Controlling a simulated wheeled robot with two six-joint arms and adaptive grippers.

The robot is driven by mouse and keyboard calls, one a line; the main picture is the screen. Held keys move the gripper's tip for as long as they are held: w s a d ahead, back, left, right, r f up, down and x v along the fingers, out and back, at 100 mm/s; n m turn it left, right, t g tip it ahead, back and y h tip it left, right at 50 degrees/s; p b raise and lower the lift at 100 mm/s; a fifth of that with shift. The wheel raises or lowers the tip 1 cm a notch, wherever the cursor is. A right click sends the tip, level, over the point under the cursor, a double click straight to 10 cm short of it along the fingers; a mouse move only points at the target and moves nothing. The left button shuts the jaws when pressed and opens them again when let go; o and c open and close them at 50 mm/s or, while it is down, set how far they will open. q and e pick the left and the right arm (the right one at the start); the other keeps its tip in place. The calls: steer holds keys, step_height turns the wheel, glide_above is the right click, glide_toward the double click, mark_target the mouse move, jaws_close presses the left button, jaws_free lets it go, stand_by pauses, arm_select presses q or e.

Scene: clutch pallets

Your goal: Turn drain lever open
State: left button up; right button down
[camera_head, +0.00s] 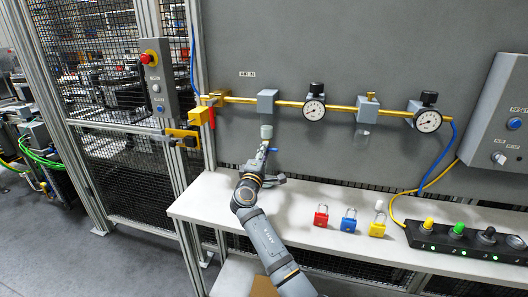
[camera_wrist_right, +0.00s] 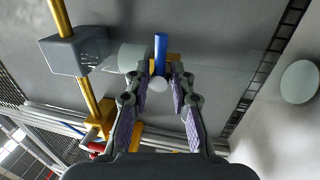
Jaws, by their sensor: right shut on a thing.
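The drain lever (camera_wrist_right: 160,48) is a short blue bar at the lower end of a clear bowl (camera_wrist_right: 131,57). In the head view the lever (camera_head: 273,149) is a small blue piece under the bowl (camera_head: 266,131), which hangs below a grey filter block (camera_head: 267,100) on the brass pipe. My right gripper (camera_wrist_right: 165,72) is shut on the lever, its fingertips on either side of it, with a white round end between them. In the head view my right gripper (camera_head: 264,151) partly hides the lever. My left gripper is in neither view.
A white bench (camera_head: 205,200) runs below the panel. Red (camera_head: 321,216), blue (camera_head: 348,221) and yellow (camera_head: 377,226) padlocks stand on it, with a black button strip (camera_head: 450,240) at right. Two gauges (camera_head: 314,108) (camera_head: 428,121) sit along the pipe. A mesh fence stands at left.

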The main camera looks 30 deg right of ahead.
steer(key=shift+r, duration=0.35)
steer(key=c, duration=1.5)
jaws_free()
steer(key=shift+c, duration=0.2)
steer(key=shift+o, duration=0.6)
steer(key=shift+d+f, duration=0.1)
steer(key=shift+f, duration=0.05)
steer(key=shift+f, duration=0.1)
steer(key=v, duration=1.2)
